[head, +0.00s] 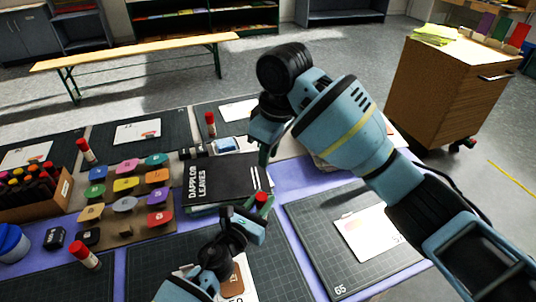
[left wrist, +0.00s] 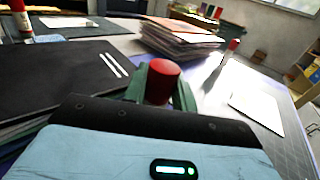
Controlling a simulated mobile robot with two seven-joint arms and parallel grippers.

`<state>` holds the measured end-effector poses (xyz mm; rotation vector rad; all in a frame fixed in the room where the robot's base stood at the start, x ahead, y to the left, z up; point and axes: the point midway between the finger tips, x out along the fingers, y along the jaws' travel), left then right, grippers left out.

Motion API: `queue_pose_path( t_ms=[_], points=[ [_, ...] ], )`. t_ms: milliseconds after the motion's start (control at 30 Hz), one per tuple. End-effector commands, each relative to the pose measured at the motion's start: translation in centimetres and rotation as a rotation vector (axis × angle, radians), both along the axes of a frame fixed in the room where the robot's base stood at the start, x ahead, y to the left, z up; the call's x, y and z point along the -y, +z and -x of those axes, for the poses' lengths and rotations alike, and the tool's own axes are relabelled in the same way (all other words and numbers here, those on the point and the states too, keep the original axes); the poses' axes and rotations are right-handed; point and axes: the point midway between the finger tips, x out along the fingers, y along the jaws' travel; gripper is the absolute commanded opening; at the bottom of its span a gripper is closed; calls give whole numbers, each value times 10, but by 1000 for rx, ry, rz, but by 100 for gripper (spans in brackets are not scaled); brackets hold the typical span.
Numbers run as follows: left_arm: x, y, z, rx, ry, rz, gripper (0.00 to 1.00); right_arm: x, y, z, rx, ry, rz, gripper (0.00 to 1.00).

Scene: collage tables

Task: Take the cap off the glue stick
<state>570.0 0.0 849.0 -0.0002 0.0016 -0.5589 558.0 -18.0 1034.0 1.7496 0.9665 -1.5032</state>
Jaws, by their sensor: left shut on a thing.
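My left gripper (head: 256,212) is at the lower middle of the head view, in front of the black book. It is shut on a glue stick whose red cap (head: 261,198) sticks up between the fingers. In the left wrist view the red cap (left wrist: 160,80) is on top, between the green fingers; the body below is hidden. My right gripper (head: 265,154) hangs beyond the black book, apart from the cap. Its fingers are seen edge-on and mostly covered by its own arm, so its opening does not show.
The black book (head: 225,180) lies on a stack behind my left gripper. More red-capped glue sticks stand at the far mat (head: 210,124), the left (head: 86,152) and front left (head: 86,255). Coloured stamps (head: 125,184) fill the left. A cutting mat (head: 345,275) lies right.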

Motion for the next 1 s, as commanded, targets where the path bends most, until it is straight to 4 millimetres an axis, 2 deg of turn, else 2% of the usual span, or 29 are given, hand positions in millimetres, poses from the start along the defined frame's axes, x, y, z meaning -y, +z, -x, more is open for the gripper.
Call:
queue_pose_path(
  t_ms=[100, 133, 300, 667, 1000],
  points=[
    [0, 0, 0, 0, 0, 0, 0, 0, 0, 0, 0, 0, 0, 23],
    [0, 0, 0, 1, 0, -1, 29, 0, 0, 0, 0, 0, 0, 23],
    [0, 0, 0, 1, 0, 0, 52, 0, 0, 0, 0, 1, 0, 23],
    [-3, 0, 4, 1, 0, -2, 52, 0, 2, 0, 3, 1, -1, 23],
    [-30, 1, 46, 2, 0, -3, 52, 0, 16, 0, 18, 1, 0, 23]
  ],
)
